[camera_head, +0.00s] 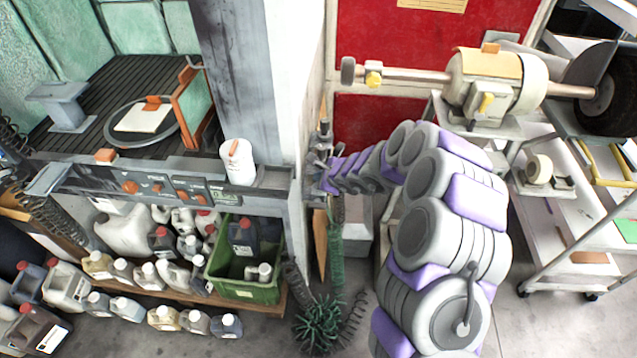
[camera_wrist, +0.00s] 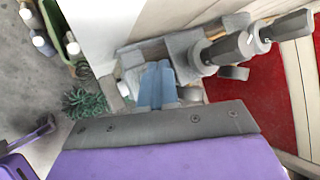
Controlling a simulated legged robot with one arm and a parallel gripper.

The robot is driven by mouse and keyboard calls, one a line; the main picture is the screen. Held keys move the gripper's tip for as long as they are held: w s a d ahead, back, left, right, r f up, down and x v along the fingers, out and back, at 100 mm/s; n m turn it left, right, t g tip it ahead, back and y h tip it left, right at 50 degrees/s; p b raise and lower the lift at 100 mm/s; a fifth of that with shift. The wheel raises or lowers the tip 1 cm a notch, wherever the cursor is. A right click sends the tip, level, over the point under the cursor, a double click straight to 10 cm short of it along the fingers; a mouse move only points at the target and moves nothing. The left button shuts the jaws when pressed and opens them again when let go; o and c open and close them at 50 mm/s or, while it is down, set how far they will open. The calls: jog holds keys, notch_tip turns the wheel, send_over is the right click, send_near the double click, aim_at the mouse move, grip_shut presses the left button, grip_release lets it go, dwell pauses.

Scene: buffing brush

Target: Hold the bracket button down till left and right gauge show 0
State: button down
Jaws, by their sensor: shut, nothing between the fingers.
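A grey bracket-like fixture (camera_wrist: 183,45) is on the white wall or post in the wrist view. Dark grey round-ended cylinders (camera_wrist: 228,50) stick out from it to the right; they may be gauges, but no dial face or reading shows. In the head view the fixture (camera_head: 323,138) is small, beside the white post. My gripper (camera_wrist: 157,82) has its two blue-grey fingers shut together, with nothing between them. The fingertips overlap the fixture's lower part in the picture; I cannot tell whether they touch. I cannot make out the button. In the head view my gripper (camera_head: 326,172) is partly hidden.
The white post (camera_head: 295,75) stands left of my arm, with a workbench (camera_head: 150,185) beyond it. A green crate (camera_head: 222,285) and several jugs sit below. A motor grinder (camera_head: 490,85) and a cart (camera_head: 560,225) stand right.

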dwell(0.3)
notch_tip(320, 180, up, 5)
jog(key=p, duration=0.4)
jog(key=shift+r, duration=0.1)
dwell(0.5)
